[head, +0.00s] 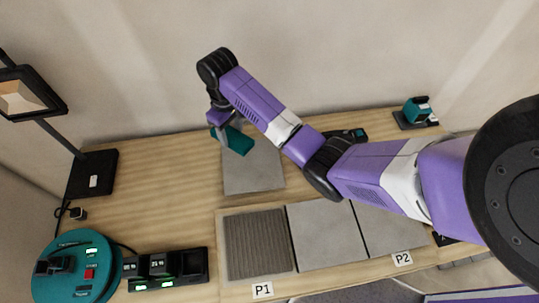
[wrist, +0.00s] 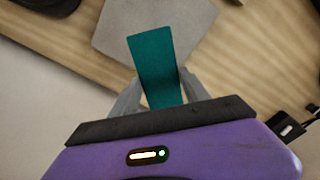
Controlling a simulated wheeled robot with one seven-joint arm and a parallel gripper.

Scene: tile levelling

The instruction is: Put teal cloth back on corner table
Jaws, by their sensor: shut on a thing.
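The teal cloth (head: 238,140) hangs from my gripper (head: 221,124) in the head view, above the bench and over the back edge of a grey tile. In the wrist view the cloth (wrist: 155,65) is a flat teal strip between the two grey fingers of my gripper (wrist: 158,88), which is shut on it. The wooden bench top (head: 150,180) lies below it. No surface is marked as the corner table, so I cannot tell which one it is.
A loose grey tile (head: 252,176) lies under the cloth. A ribbed bed (head: 258,245) and two tiles stand in front. A black lamp base (head: 92,174) is at left, a round teal unit (head: 75,280) at front left, a teal tool (head: 416,112) at back right. Bench left of the tile is clear.

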